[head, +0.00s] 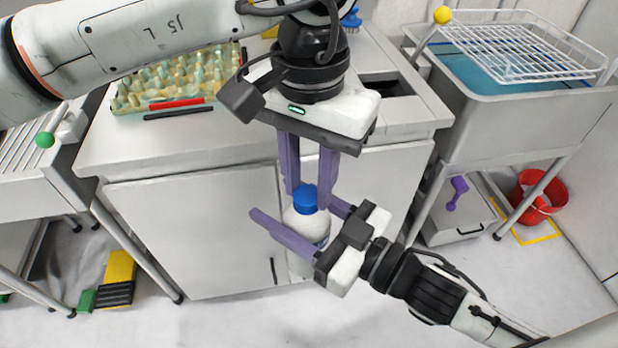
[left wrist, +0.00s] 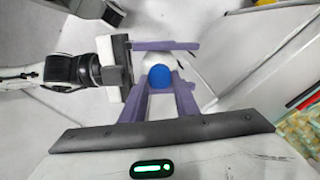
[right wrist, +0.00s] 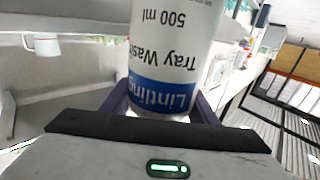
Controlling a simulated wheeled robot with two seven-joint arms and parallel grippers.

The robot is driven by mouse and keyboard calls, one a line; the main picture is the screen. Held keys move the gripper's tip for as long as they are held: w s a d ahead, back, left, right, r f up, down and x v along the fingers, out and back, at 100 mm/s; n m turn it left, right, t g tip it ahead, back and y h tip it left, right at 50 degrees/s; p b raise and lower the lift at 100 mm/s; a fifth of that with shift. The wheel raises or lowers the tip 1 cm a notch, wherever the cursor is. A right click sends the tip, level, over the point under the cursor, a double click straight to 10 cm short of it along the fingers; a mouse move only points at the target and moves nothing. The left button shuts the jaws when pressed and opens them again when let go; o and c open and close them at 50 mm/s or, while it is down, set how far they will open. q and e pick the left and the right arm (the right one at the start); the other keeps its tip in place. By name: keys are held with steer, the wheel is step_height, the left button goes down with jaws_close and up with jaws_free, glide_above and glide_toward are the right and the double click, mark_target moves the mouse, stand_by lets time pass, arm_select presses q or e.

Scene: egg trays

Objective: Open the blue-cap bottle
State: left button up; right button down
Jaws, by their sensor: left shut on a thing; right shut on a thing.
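A white bottle (head: 306,226) with a blue cap (head: 305,199) is held upright in the air in front of the white counter. My right gripper (head: 293,218) is shut on the bottle's body, with a purple finger on each side. In the right wrist view the bottle (right wrist: 170,50) fills the space between the fingers and shows "500 ml" and a blue label band. My left gripper (head: 306,187) points down from above, shut on the blue cap. In the left wrist view the cap (left wrist: 160,76) lies between its fingertips. Whether the cap has turned cannot be seen.
A tray of eggs (head: 175,80) with red and black strips stands on the counter (head: 190,140). A sink (head: 530,75) with a white wire rack (head: 510,45) is at the right. A red bucket (head: 538,195) stands on the floor. Open floor lies below the bottle.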

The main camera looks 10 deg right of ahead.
arm_select(q)
steer(key=n, duration=0.6)
steer(key=shift+s+d, duration=0.1)
steer(key=shift+d, duration=0.1)
steer(key=n, duration=0.6)
steer(key=shift+a+n, duration=0.1)
steer(key=shift+n, duration=0.3)
steer(key=n, duration=0.6)
steer(key=shift+a+r+n, duration=0.1)
steer(key=shift+a+n, duration=0.05)
steer(key=shift+n, duration=0.15)
steer(key=n, duration=0.6)
steer(key=shift+a+n, duration=0.15)
steer(key=shift+n, duration=0.15)
steer(key=n, duration=0.6)
steer(key=shift+a+n, duration=0.1)
steer(key=shift+n, duration=0.2)
steer(key=n, duration=0.8)
steer(key=shift+n, duration=0.3)
steer(key=n, duration=0.6)
steer(key=shift+s+n, duration=0.15)
steer(key=shift+n, duration=0.15)
steer(key=n, duration=0.5)
steer(key=shift+r, duration=0.2)
steer(key=shift+s+r, duration=0.1)
steer(key=shift+r, duration=0.9)
